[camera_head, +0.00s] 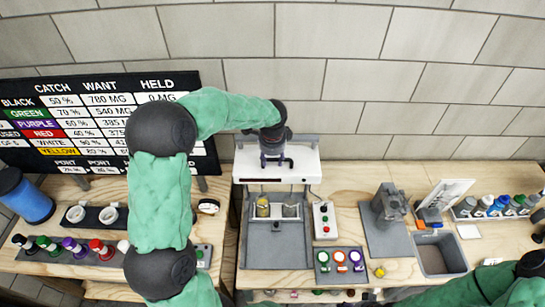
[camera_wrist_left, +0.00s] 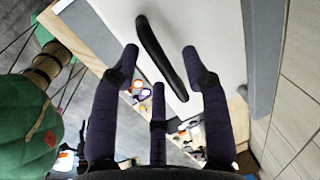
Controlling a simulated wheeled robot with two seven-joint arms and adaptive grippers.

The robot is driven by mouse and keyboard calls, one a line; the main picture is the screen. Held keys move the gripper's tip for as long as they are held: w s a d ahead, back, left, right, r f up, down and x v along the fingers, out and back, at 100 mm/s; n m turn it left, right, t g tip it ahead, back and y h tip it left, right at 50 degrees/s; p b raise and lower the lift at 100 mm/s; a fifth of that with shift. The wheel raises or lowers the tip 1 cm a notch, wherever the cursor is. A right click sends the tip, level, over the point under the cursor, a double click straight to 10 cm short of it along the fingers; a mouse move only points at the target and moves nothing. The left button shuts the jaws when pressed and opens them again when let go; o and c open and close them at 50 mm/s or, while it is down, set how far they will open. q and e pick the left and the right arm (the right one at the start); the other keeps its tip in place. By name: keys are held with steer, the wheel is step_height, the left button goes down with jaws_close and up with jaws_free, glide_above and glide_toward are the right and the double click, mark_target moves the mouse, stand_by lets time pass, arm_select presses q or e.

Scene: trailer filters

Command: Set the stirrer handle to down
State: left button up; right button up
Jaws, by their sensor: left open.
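The stirrer is a white box-like unit (camera_head: 300,166) at the back of the bench, against the tiled wall. My left gripper (camera_head: 274,158) reaches over its top and hides part of it. In the left wrist view the gripper (camera_wrist_left: 159,70) is open, its dark fingers spread. A black curved bar, which looks like the stirrer handle (camera_wrist_left: 160,52), lies slanted between and beyond the fingertips, in front of a pale panel. I cannot tell if any finger touches it. My right arm shows at the lower right in the head view; its gripper is not seen.
Below the stirrer stands a grey tray (camera_head: 272,257) with two small cups. A white button box (camera_head: 325,222) is beside it. A grey device (camera_head: 388,207) and a grey bin (camera_head: 440,254) stand to the right. A black chart board (camera_head: 90,105) stands at left.

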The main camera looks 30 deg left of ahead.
mark_target(272, 179)
arm_select(q)
steer(key=shift+s+r, duration=0.1)
steer(key=shift+c, duration=0.3)
jaws_close()
step_height(272, 179, down, 12)
steer(key=b, duration=0.7)
steer(key=shift+r, duration=0.1)
steer(key=shift+s+d, duration=0.1)
